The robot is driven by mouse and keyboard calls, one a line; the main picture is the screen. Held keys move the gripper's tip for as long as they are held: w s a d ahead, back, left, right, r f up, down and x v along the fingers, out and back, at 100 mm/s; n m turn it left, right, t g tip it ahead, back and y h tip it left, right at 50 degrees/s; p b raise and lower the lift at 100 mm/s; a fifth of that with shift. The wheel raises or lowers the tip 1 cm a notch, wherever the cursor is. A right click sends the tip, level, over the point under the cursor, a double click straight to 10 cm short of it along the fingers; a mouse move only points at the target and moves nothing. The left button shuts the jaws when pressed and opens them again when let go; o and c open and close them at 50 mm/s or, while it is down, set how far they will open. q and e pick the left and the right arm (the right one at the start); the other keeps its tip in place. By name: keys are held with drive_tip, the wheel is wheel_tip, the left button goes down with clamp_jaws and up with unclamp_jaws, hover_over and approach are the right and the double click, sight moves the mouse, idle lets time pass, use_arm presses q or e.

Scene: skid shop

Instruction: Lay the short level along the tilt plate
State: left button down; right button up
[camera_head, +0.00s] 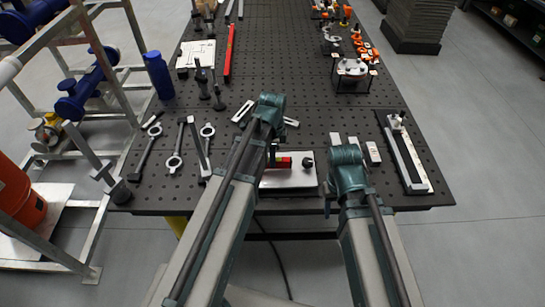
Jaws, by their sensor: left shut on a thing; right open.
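The tilt plate (290,181) is a pale, flat plate near the front edge of the table, between my two arms. A short red level (284,162) shows over its back part, with its left end hidden behind my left arm. My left gripper (272,157) is shut on the level; its fingers are mostly hidden by my arm. I cannot tell whether the level touches the plate. My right gripper (328,189) is open and empty, just right of the plate, partly hidden by its own wrist.
Wrenches (174,150) lie left on the perforated table (285,70). A long red level (229,54) lies farther back. A long boxed instrument (405,155) lies at right, with a small white block (373,152) beside it. The table's middle is largely clear.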

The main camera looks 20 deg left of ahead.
use_arm(q)
drive_tip(key=shift+f+b, duration=0.55)
drive_tip(key=shift+f, duration=0.05)
drive_tip(key=c, duration=0.6)
unclamp_jaws()
drive_tip(key=shift+o, duration=1.2)
drive_tip(key=shift+r, duration=0.1)
drive_tip(key=shift+r+p, duration=1.45)
drive_tip(key=shift+p, duration=0.15)
drive_tip(key=shift+r, duration=0.1)
